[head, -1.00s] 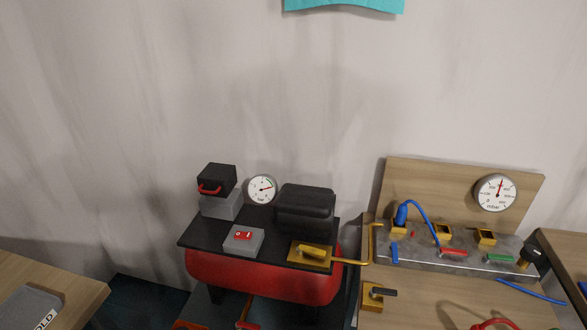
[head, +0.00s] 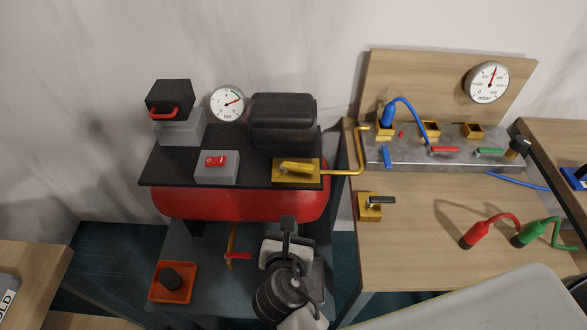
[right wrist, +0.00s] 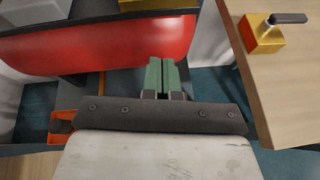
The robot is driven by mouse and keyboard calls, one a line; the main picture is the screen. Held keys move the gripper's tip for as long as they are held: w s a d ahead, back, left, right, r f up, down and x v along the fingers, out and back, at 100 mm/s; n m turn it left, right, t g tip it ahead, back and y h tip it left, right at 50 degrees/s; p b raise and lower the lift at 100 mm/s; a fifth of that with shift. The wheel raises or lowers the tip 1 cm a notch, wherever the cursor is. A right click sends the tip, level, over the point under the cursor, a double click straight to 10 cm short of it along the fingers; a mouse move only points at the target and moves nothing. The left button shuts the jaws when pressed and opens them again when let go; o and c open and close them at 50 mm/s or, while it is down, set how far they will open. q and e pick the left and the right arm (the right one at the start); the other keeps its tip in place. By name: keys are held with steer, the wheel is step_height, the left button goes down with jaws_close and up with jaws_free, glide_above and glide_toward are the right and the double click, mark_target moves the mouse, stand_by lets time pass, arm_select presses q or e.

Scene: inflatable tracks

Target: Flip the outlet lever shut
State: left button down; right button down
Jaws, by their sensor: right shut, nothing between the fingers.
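A yellow lever (head: 298,167) lies along a yellow valve block on the right end of the compressor's black top (head: 240,172). A brass pipe runs from this block to the right-hand bench. A second valve, a brass block (head: 370,212) with a dark lever (head: 381,200), sits on that bench's left edge. My right gripper (head: 288,222) is below and in front of the red tank, apart from both levers. Its green fingers (right wrist: 163,75) are shut and empty in the right wrist view. My left gripper is not in view.
The red tank (head: 240,205) overhangs the space by my right gripper. An orange tray (head: 158,293) with a dark object and a red-handled valve (head: 238,255) lie low. The wooden bench (head: 440,225) carries a gauge board, red and green hoses; its left middle is clear.

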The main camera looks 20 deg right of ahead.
step_height(320, 180, up, 4)
steer(key=h, duration=0.1)
steer(key=p, duration=0.1)
glide_toward(305, 170)
steer(key=shift+n+t, duration=0.3)
steer(key=x, duration=0.6)
steer(key=shift+s+f, duration=0.1)
steer(key=shift+f, duration=0.15)
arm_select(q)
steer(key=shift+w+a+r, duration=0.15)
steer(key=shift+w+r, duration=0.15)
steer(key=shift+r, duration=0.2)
arm_select(e)
steer(key=shift+w+d+f, duration=0.1)
steer(key=shift+w+d, duration=0.2)
steer(key=shift+w, duration=0.35)
